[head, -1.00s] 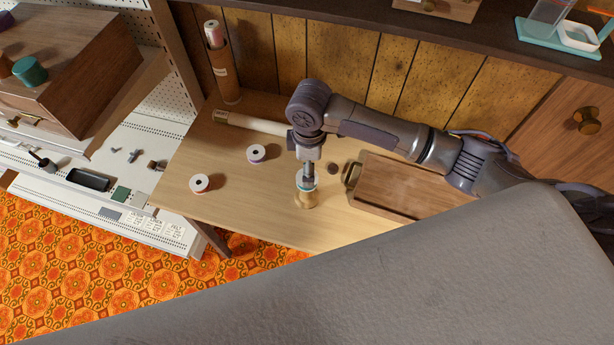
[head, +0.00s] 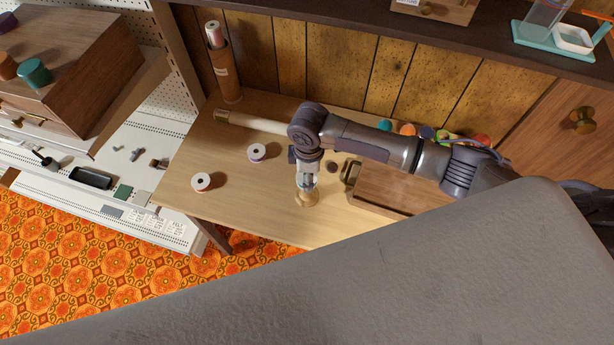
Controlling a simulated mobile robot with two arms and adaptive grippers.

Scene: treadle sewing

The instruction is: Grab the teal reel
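My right gripper (head: 306,182) points down over the table, its arm coming in from the right. A small teal and white piece, seemingly the teal reel (head: 307,188), shows at the fingertips, mostly hidden by them. It is at the top of a short brass-coloured stand (head: 306,200). I cannot tell whether the fingers are closed on the reel or only around it. My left gripper is not in view.
A wooden tray (head: 395,188) is right of the stand. A pale roll (head: 252,123) lies behind. Several coloured spools (head: 427,132) show beyond my arm.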

